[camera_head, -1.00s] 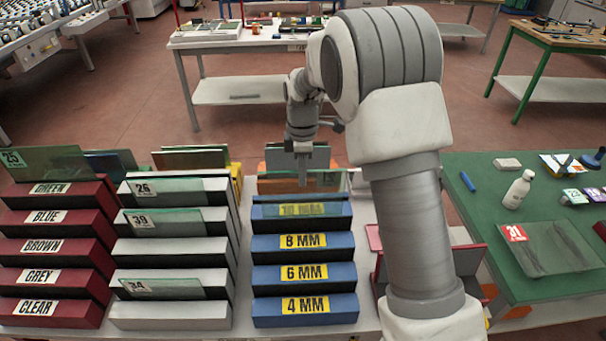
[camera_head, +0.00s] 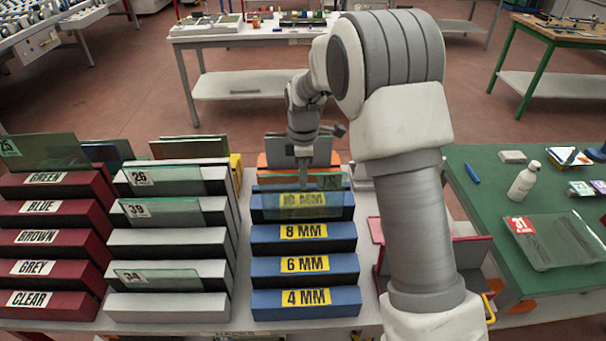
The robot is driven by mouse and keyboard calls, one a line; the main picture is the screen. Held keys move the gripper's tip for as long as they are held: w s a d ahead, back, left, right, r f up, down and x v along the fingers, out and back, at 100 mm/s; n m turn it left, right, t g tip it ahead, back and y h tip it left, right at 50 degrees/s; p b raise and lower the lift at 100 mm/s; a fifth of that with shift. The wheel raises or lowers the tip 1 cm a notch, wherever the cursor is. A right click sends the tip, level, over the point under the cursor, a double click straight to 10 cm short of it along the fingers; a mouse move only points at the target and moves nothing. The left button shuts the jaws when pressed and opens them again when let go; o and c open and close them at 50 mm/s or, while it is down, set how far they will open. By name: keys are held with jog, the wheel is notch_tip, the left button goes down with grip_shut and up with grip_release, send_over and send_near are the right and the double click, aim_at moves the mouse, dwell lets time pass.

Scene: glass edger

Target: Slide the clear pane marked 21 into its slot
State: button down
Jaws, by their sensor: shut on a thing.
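My gripper (camera_head: 303,180) is shut on a clear, slightly greenish pane (camera_head: 287,207) and holds it at the top step of the blue rack (camera_head: 303,237). The pane hangs in front of the yellow 10 MM label, which shows dimly through it. No number is readable on this pane. I cannot tell whether its lower edge touches the rack. The lower steps of the blue rack are labelled 8 MM, 6 MM and 4 MM, with no panes seen on them.
A white rack (camera_head: 168,306) holds panes marked 26, 39 and 34. A red rack (camera_head: 50,247) carries colour labels, with a pane (camera_head: 45,151) marked 25 at its top. Right, a green table (camera_head: 490,207) bears a bottle (camera_head: 522,186) and a red-tagged pane (camera_head: 558,243).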

jog(key=shift+f+b, duration=2.05)
jog(key=shift+f, duration=1.3)
jog(key=shift+f, duration=0.4)
jog(key=c, duration=0.9)
grip_release()
jog(key=shift+f, duration=0.1)
notch_tip(320, 180, up, 17)
jog(key=shift+s+f, duration=0.1)
jog(key=shift+s, duration=0.05)
jog(key=shift+r, duration=0.4)
